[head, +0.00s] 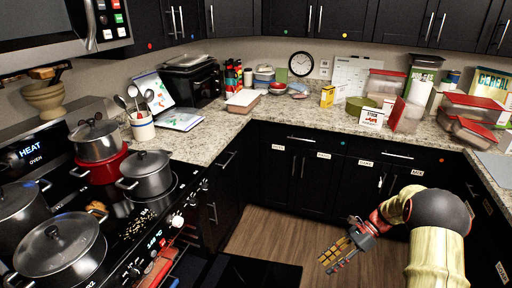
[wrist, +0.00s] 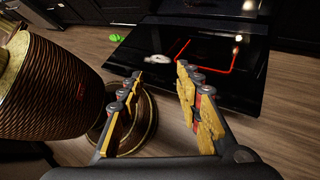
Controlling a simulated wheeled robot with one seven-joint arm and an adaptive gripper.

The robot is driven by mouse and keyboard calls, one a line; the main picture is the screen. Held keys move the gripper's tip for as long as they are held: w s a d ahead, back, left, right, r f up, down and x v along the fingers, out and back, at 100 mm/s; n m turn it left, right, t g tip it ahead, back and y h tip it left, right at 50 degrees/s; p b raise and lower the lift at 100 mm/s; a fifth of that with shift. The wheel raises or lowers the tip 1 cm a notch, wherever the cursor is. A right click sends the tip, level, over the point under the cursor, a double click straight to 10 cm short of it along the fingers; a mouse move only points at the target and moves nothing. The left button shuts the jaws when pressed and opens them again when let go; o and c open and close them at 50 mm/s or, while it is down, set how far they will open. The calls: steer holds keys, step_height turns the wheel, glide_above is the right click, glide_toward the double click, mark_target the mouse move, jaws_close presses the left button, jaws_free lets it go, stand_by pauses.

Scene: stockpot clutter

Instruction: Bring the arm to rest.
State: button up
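My gripper (head: 338,258) hangs over the open floor at the lower right in the head view, well away from the stove and the counters. In the wrist view my gripper (wrist: 158,88) shows two yellow-padded fingers spread apart. Nothing is between them; the floor and a dark flat panel show beyond. My arm comes in from the lower right of the head view and bends down toward the gripper.
Several pots, including a steel stockpot (head: 62,248), stand on the stove at left. The granite counter (head: 270,122) holds boxes and containers. Dark cabinets (head: 300,185) line the back.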

steer(key=s+a+r+n+t+h+p, duration=0.1)
steer(key=s+a+r+n+h, duration=0.15)
steer(key=r, duration=0.45)
steer(key=s+a+r+n+t+h, duration=0.1)
steer(key=s+r+n+h, duration=0.2)
steer(key=r, duration=0.5)
steer(key=s+a+r+n+t+h+p, duration=0.1)
steer(key=s+a+r+n, duration=0.15)
steer(key=s+r, duration=0.35)
steer(key=s+a+r+n+t+h+p, duration=0.1)
steer(key=s+r+n+t+h, duration=0.2)
steer(key=s+r+n+t, duration=0.3)
steer(key=s+r+n, duration=0.4)
steer(key=s, duration=0.5)
steer(key=shift+s+r+p, duration=0.15)
steer(key=shift+r+p, duration=0.1)
steer(key=shift+p, duration=0.05)
steer(key=shift+a, duration=0.1)
